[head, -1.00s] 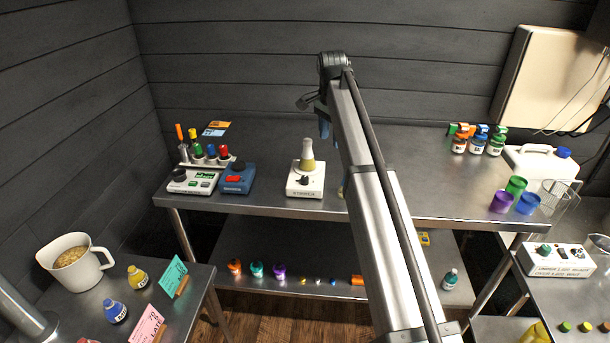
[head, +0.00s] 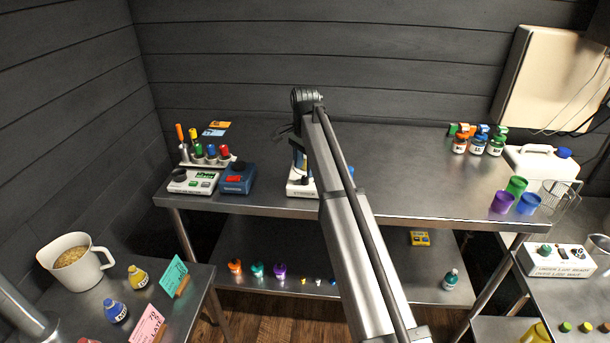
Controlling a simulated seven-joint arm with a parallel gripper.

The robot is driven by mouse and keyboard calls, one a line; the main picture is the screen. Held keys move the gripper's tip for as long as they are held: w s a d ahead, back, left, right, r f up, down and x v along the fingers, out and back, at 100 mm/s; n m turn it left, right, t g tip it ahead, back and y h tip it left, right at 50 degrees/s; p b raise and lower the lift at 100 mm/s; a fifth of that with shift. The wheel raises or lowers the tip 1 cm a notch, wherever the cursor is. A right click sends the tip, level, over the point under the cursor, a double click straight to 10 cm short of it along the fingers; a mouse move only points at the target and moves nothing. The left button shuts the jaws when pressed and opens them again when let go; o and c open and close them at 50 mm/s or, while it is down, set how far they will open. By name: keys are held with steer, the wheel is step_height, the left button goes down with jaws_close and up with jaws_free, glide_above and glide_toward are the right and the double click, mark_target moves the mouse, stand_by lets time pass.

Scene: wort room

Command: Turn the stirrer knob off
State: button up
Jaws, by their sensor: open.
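The white stirrer (head: 297,190) stands near the front edge of the steel bench, left of its middle. My arm covers its right side and most of the flask on it. The small dark knob on its front is at the edge of my arm, and I cannot tell which way it points. My gripper (head: 300,164) is over the stirrer, only partly visible beside my arm. It is open. Its fingertips are hidden, and I cannot tell whether they touch the knob or flask.
A blue device (head: 237,179) with a red top and a white meter (head: 193,182) stand left of the stirrer. Behind them is a rack (head: 208,161) with coloured-topped items. Purple, green and blue cups (head: 502,202) stand at the right. The bench between is mostly clear.

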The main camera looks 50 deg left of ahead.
mark_target(305, 177)
steer(key=shift+f, duration=2)
steer(key=shift+c, duration=0.3)
jaws_close()
